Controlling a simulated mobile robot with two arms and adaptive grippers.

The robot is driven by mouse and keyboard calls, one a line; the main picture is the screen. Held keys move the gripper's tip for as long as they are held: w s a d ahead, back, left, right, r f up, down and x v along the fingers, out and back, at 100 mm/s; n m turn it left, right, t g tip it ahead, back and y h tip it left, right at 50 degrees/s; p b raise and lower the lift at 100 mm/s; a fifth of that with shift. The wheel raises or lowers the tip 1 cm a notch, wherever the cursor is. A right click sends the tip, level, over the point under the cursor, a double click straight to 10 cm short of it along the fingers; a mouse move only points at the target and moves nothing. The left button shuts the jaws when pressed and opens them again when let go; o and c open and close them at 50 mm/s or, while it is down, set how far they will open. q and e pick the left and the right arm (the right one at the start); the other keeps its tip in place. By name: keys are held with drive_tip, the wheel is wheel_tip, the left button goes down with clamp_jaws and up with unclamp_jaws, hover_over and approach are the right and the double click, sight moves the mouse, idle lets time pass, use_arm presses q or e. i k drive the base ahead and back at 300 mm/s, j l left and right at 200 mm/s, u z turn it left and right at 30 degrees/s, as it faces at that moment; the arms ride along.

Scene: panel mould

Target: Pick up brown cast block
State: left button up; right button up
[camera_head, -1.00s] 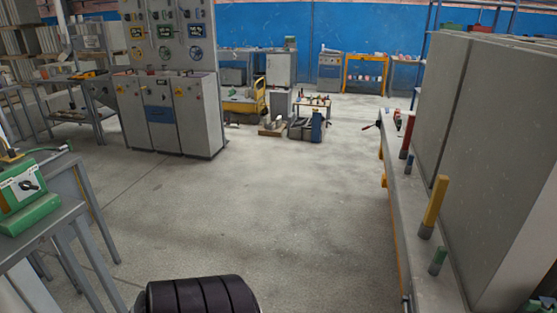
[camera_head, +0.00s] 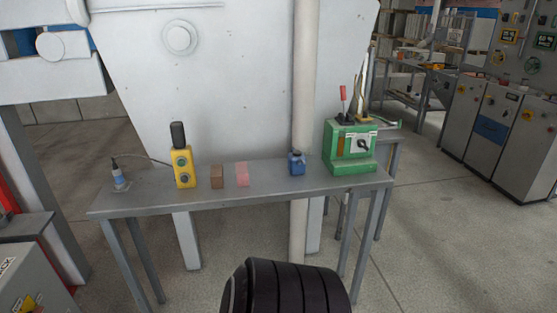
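A small brown block (camera_head: 217,177) stands on a grey metal table (camera_head: 300,186), between a yellow control box on its left and a pink block on its right. It stands apart from both. Nothing covers it in this view. Neither of my grippers shows in the head view.
On the same table stand the yellow control box (camera_head: 183,167), a pink block (camera_head: 242,174), a small blue object (camera_head: 297,163), a green machine (camera_head: 350,147) and a small grey-blue device (camera_head: 119,178). A vertical pipe (camera_head: 305,80) rises behind. Open floor (camera_head: 410,240) lies to the right.

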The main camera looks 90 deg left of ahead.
sight(217, 180)
drive_tip(key=j+u, duration=0.15)
drive_tip(key=u, duration=3.05)
